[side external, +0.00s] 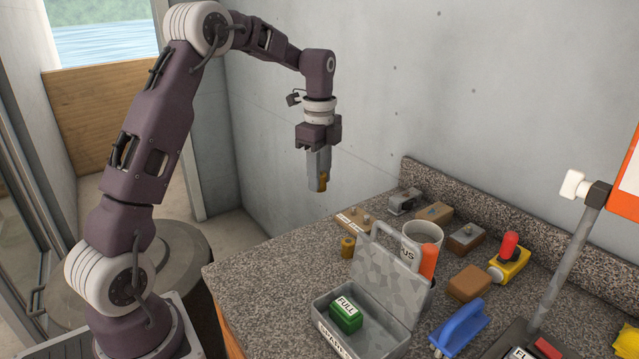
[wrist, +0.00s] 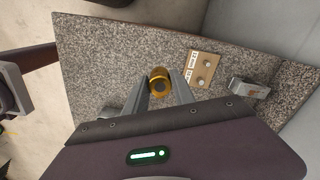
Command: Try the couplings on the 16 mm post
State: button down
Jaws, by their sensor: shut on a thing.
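My gripper (side external: 317,186) is shut on a brass coupling (side external: 324,182), held well above the counter near its back left. In the wrist view the same coupling (wrist: 159,82) sits between the fingertips (wrist: 160,88), its dark bore showing. A second brass coupling (side external: 347,246) stands on the counter in the side view. The board (side external: 350,225) also shows in the side view, behind the standing coupling. The held coupling is apart from both posts.
An open grey tin (side external: 374,340) holds a green block marked FULL (side external: 345,314). A mug (side external: 424,234), brown blocks (side external: 469,283), a blue-handled tool (side external: 459,328) and a yellow box with a red knob (side external: 510,264) stand rightward. A grey metal piece (side external: 405,201) is beside the board.

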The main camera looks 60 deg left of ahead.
jog(key=shift+r, duration=0.45)
send_near(367, 216)
jog(key=s+a+r, duration=0.1)
jog(key=s+a, duration=0.2)
jog(key=s, duration=0.1)
jog(key=w+d+f, duration=0.1)
jog(key=w, duration=0.1)
jog(key=w+d+f, duration=0.1)
jog(key=w+d, duration=0.1)
jog(key=shift+d+f, duration=0.1)
jog(key=shift+f, duration=0.05)
jog(key=shift+f, duration=0.1)
jog(key=shift+f, duration=2.1)
jog(key=shift+f, duration=1.4)
